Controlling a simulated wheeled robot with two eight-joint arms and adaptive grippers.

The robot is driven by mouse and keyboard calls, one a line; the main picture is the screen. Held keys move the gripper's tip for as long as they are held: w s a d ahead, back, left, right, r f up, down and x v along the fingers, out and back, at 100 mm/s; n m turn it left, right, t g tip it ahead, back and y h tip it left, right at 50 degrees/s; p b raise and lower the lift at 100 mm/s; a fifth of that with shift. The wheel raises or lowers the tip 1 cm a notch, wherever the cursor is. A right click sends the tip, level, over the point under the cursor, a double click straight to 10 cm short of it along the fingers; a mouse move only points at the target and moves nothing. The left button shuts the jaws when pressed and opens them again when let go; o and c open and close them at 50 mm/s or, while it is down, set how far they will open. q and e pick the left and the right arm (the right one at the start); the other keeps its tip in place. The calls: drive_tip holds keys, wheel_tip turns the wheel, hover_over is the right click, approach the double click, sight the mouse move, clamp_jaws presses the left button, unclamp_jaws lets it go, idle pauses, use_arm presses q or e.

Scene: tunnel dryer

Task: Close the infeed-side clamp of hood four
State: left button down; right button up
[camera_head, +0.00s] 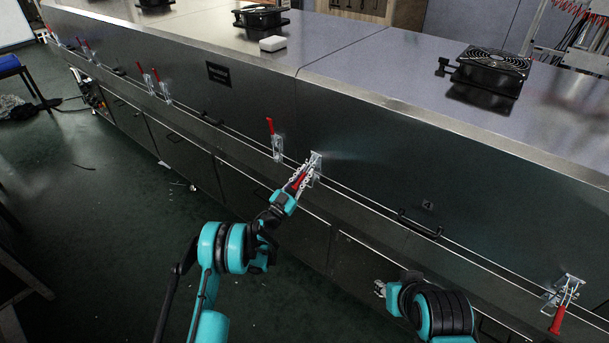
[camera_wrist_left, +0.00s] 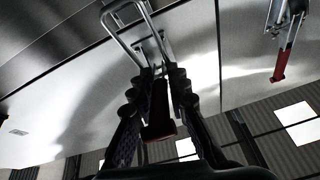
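Hood four, a dark metal panel (camera_head: 375,180) marked "4" in the head view, has a metal toggle clamp (camera_head: 316,162) at its left end. The clamp's red handle (camera_head: 298,181) points down and outward. My left gripper (camera_head: 299,184) is at this handle. In the left wrist view its two fingers (camera_wrist_left: 158,92) lie on either side of the red handle (camera_wrist_left: 158,108); whether they press on it is unclear. A second clamp (camera_head: 565,290) at the hood's right end has its red handle hanging down. My right gripper (camera_head: 381,288) is low before the dryer, mostly hidden by its wrist.
A neighbouring clamp (camera_head: 277,144), left of my left gripper, has its red handle upright. A black bar handle (camera_head: 419,226) sticks out below the number four. A fan (camera_head: 493,68) and a white block (camera_head: 272,43) sit on top. The green floor (camera_head: 110,200) at left is open.

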sight(310, 164)
use_arm(q)
drive_tip(key=shift+r, duration=0.1)
drive_tip(key=r+g+y+p, duration=0.2)
drive_tip(key=g+p, duration=0.1)
drive_tip(key=shift+s+a+p, duration=0.1)
drive_tip(key=shift+s+p, duration=0.15)
drive_tip(key=shift+p, duration=0.05)
drive_tip(key=shift+r+g+y+p, duration=0.3)
drive_tip(key=shift+g+y+p, duration=0.25)
drive_tip(key=shift+g+p, duration=0.15)
drive_tip(key=shift+r+g+y+p, duration=0.25)
drive_tip(key=shift+g+y+p, duration=0.3)
drive_tip(key=shift+g+p, duration=0.15)
drive_tip(key=c, duration=1.6)
unclamp_jaws()
drive_tip(key=shift+o, duration=0.2)
drive_tip(key=v, duration=1.2)
